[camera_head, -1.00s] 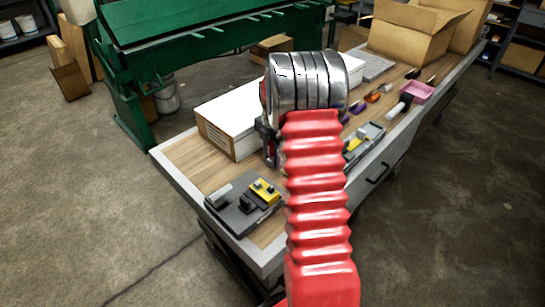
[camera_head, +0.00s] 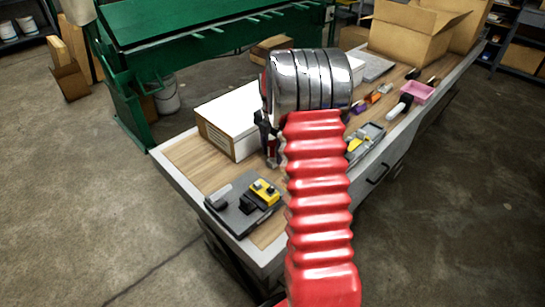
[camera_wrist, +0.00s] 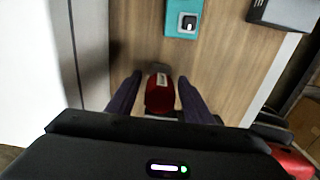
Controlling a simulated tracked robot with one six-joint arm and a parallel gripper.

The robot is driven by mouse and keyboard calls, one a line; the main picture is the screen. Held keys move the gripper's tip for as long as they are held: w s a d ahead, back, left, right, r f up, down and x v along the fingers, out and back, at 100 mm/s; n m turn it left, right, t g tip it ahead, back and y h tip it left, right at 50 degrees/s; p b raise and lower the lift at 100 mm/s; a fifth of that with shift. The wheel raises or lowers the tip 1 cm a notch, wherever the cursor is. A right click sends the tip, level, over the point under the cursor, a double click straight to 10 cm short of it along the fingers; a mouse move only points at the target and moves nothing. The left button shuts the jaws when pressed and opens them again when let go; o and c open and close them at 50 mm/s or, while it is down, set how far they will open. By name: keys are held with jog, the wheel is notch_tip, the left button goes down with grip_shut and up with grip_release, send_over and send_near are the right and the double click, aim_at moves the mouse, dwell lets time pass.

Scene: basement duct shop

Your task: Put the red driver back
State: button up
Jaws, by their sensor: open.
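A dark red object with a pale label, probably the red driver (camera_wrist: 158,94), shows in the wrist view over the wooden bench top. It sits between the two dark fingers of my gripper (camera_wrist: 160,79), which are spread with a gap on each side. Its near end is hidden by the gripper body. In the head view, my gripper (camera_head: 263,132) is low beside the white box, mostly hidden behind my arm. A small patch of red shows just below it.
A white box (camera_head: 228,128) stands close left of my gripper. A grey tray with a yellow item (camera_head: 245,206) lies at the bench's near end. Another grey tray (camera_head: 370,137) lies right of my arm. A teal piece (camera_wrist: 181,32) lies beyond the fingers. A pink bin (camera_head: 418,92) stands farther back.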

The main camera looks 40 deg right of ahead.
notch_tip(320, 180, up, 8)
jog(key=shift+r, duration=0.7)
